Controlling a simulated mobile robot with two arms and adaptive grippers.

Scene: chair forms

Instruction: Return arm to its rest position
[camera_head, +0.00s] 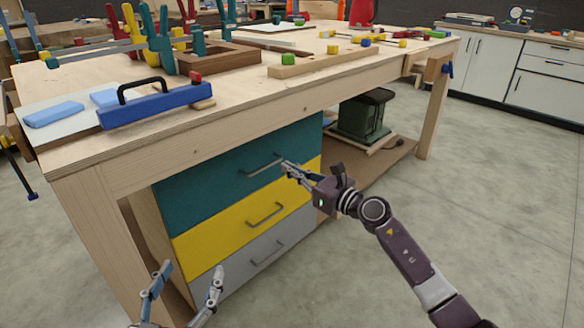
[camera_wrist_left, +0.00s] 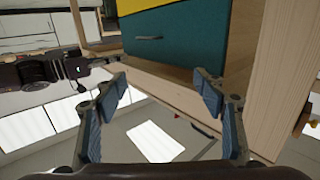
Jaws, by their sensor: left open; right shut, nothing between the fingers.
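My left gripper (camera_head: 186,282) is open and empty at the bottom left of the head view, in front of the workbench's lower left end. Its spread fingers also show in the left wrist view (camera_wrist_left: 163,98). My right gripper (camera_head: 289,168) is shut and empty. Its fingertips are close to the right end of the teal drawer's handle (camera_head: 262,166); I cannot tell whether they touch it. The teal drawer (camera_head: 205,180) is on top, with a yellow drawer (camera_head: 200,235) and a grey drawer (camera_head: 220,285) below. All three look closed.
The wooden workbench (camera_head: 240,102) carries a blue tool with a black handle (camera_head: 155,105), clamps and wooden blocks. A green machine (camera_head: 362,116) stands on its lower shelf. White cabinets (camera_head: 495,70) are at the back right. The floor (camera_head: 500,190) at right is clear.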

